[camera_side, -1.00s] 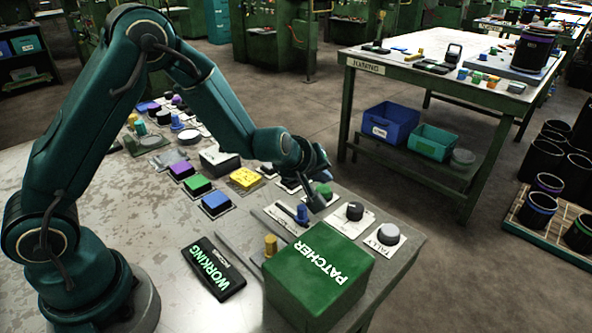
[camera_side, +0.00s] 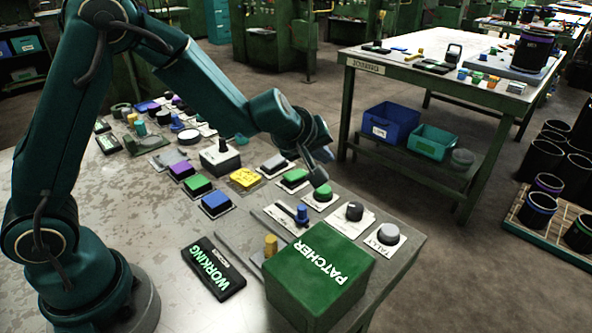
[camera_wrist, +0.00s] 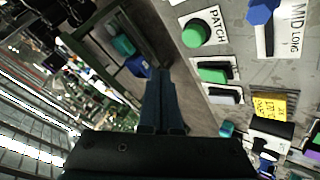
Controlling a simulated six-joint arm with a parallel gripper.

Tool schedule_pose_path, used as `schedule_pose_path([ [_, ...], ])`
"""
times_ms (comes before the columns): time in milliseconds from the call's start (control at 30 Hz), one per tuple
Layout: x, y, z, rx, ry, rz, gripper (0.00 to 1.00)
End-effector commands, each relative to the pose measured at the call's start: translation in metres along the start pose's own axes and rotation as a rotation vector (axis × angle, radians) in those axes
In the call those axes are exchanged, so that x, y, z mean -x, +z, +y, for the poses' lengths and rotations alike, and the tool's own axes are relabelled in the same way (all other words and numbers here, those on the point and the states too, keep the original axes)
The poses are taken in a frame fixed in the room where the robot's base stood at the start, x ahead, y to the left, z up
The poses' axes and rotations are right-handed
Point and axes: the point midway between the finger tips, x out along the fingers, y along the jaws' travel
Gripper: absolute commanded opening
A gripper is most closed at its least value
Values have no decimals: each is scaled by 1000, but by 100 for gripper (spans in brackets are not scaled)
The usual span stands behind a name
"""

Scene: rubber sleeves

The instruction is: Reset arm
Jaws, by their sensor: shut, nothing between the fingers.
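My gripper (camera_side: 322,172) is raised above the far right part of the work table (camera_side: 160,250), over the green buttons, and holds nothing. In the wrist view its fingers (camera_wrist: 160,98) lie together in the middle of the picture. A round green button (camera_side: 323,193) sits below the gripper; it also shows beside a "PATCH" label in the wrist view (camera_wrist: 196,33). A green box marked "PATCHER" (camera_side: 318,276) stands at the table's front right. A black "WORKING" plate (camera_side: 213,268) lies to its left.
Purple, green, blue and yellow blocks (camera_side: 215,203) stand in the middle of the table. A black knob (camera_side: 354,211) and a grey knob (camera_side: 388,233) are near the right edge. A separate "JOINING" table (camera_side: 400,68) stands behind, across open floor.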

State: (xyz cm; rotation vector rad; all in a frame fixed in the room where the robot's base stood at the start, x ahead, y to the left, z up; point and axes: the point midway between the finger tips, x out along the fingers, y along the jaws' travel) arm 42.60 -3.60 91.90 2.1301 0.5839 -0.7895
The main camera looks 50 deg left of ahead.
Motion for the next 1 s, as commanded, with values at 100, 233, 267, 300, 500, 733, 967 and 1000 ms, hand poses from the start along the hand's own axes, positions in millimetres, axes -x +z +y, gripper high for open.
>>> schedule_pose_path([
  [100,0,0,0,0,0,0,0],
  [233,0,0,0,0,0,1,0],
  [267,0,0,0,0,0,1,0],
  [300,0,0,0,0,0,1,0],
  [500,5,-8,5,12,16,16,0],
  [733,67,-51,42,6,175,88,0],
  [967,151,-45,56,-195,331,40,0],
  [1000,164,-39,53,-243,345,26,0],
])
